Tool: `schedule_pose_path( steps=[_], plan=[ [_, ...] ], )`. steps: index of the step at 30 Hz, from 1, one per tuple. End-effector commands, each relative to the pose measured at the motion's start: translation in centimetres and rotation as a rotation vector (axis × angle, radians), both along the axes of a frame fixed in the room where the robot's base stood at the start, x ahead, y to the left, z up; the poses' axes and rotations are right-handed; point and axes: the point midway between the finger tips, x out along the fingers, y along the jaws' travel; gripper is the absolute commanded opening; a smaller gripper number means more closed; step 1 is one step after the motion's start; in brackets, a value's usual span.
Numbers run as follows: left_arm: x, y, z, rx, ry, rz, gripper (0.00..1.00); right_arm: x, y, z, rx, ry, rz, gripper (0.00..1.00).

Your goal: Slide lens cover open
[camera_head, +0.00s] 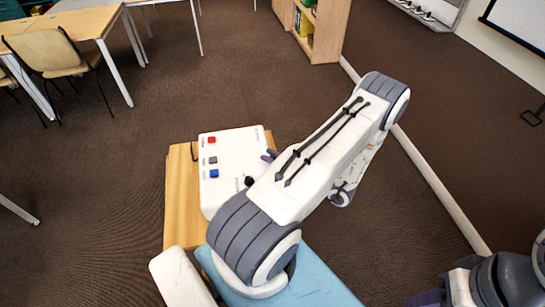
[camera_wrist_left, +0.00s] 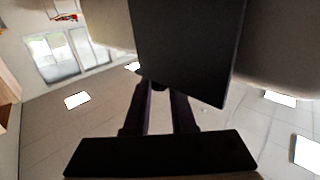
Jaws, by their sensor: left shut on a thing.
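A white box (camera_head: 222,158) with red, grey and blue buttons and a round black knob stands on a wooden table. My left arm reaches over its right side and hides part of it. A little of my left gripper (camera_head: 270,155) shows as dark purple at the box's right edge. In the left wrist view the gripper's two dark fingers (camera_wrist_left: 162,100) point up to a dark flat panel (camera_wrist_left: 185,45), shut on a small dark part at its lower edge. I cannot tell which part is the lens cover. My right gripper (camera_head: 428,298) is partly cut off at the bottom right.
The wooden table (camera_head: 180,200) shows bare left of the box. A light blue surface (camera_head: 310,285) lies in front, under my arm. Desks (camera_head: 75,22) and a chair (camera_head: 50,52) stand at the upper left, a bookshelf (camera_head: 328,30) at the back. Brown floor around is clear.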

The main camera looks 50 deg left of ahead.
Motion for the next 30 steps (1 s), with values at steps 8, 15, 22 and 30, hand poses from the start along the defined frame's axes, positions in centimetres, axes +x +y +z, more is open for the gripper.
schedule_pose_path(
  steps=[8, 15, 22, 30],
  plan=[
    [2.1, 4.2, -0.4, 0.001, -0.006, 0.006, 0.00, 0.0, 0.0, -1.7, 0.000, 0.000, 0.000, 0.40],
    [3.6, 7.0, -0.1, 0.001, -0.001, 0.001, 0.00, 0.0, 0.0, -2.5, 0.000, 0.000, 0.000, 0.40],
    [3.7, 7.2, 0.0, 0.000, -0.001, -0.001, 0.00, 0.0, 0.0, -2.3, 0.000, 0.000, 0.000, 0.40],
    [3.7, 7.1, 0.0, 0.000, -0.001, -0.002, 0.52, 0.0, 0.0, -2.3, 0.000, 0.000, 0.000, 0.40]
  ],
)
